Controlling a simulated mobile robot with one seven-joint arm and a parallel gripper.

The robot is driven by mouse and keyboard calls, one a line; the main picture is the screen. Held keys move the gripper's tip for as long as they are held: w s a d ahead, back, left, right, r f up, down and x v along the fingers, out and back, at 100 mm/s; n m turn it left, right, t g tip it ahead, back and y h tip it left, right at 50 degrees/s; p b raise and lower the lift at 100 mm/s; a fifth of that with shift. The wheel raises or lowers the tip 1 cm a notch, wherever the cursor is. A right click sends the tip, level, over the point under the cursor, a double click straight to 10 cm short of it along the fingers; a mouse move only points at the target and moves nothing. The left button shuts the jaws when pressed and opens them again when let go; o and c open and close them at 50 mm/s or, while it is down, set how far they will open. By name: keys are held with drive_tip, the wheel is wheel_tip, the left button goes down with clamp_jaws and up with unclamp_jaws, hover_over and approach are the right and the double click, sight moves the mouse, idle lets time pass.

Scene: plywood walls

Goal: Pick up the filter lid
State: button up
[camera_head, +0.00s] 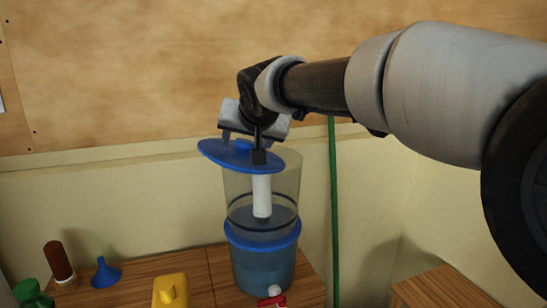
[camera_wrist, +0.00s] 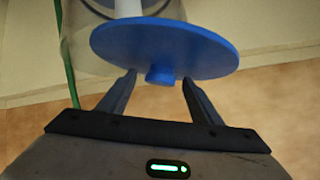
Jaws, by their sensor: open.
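The blue filter lid (camera_head: 215,152) is a flat disc at the top of the clear water filter (camera_head: 288,182). It is tilted and shifted left, overhanging the filter's left rim. I cannot tell whether it rests on the rim. A white cartridge (camera_head: 262,196) stands inside the filter below it. My gripper (camera_head: 243,148) is directly above the lid, pointing down. In the wrist view, the lid (camera_wrist: 200,46) is just beyond my fingertips. Its small blue knob (camera_wrist: 160,75) lies between my open fingers (camera_wrist: 160,78), with a gap visible on each side.
The filter stands on a wooden table (camera_head: 205,262) with a red tap (camera_head: 271,300) at its front. A blue funnel (camera_head: 105,274), a brown bottle (camera_head: 58,262), a yellow container (camera_head: 171,291) and a green bottle (camera_head: 30,293) are left. A green pole (camera_head: 334,210) rises behind right.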

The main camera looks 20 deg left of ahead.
drive_tip(key=shift+w+a, duration=0.1)
drive_tip(key=shift+w, duration=0.05)
drive_tip(key=shift+c, duration=0.6)
drive_tip(key=c, duration=1.1)
drive_tip(key=shift+r, duration=0.15)
